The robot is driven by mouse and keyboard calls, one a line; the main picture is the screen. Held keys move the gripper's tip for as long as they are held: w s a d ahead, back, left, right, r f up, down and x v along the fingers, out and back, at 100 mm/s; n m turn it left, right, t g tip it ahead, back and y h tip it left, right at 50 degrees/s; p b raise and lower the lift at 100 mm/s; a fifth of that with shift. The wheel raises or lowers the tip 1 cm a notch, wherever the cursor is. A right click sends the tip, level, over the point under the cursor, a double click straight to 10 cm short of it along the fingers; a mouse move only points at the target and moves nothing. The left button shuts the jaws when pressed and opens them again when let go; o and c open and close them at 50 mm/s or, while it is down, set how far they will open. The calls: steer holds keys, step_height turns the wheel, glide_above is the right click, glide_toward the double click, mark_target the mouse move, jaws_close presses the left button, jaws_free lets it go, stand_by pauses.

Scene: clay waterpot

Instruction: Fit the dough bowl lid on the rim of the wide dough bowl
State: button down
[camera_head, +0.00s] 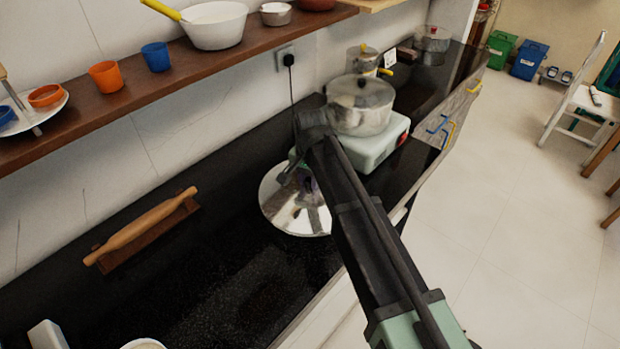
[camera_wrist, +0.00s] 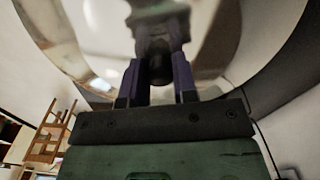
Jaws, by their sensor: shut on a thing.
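The dough bowl lid (camera_head: 279,211) is a shiny round metal disc, seen tilted over the black counter in the head view. Its mirror-like underside or top also fills the upper part of the wrist view (camera_wrist: 88,22). My gripper (camera_wrist: 158,62) has its two purple fingers shut on the dark knob of the lid. In the head view my gripper (camera_head: 307,184) is mostly hidden behind my arm. A pale round rim (camera_head: 143,344) is cut off at the bottom edge of the head view; I cannot tell whether it is the wide dough bowl.
A pale green appliance (camera_head: 378,146) with a lidded metal pot (camera_head: 360,112) stands just behind the lid. A rolling pin (camera_head: 140,230) rests on a wooden stand at left. A shelf (camera_head: 110,85) with cups and pans runs above. The counter's front middle is clear.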

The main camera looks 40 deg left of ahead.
steer(key=shift+f, duration=0.1)
stand_by(0.3)
steer(key=shift+f+b, duration=0.25)
steer(key=shift+b, duration=0.05)
steer(key=shift+c, duration=1.3)
jaws_free()
steer(key=shift+r, duration=0.2)
step_height(320, 180, up, 6)
steer(key=p, duration=0.7)
steer(key=shift+r, duration=0.25)
steer(key=shift+f, duration=0.1)
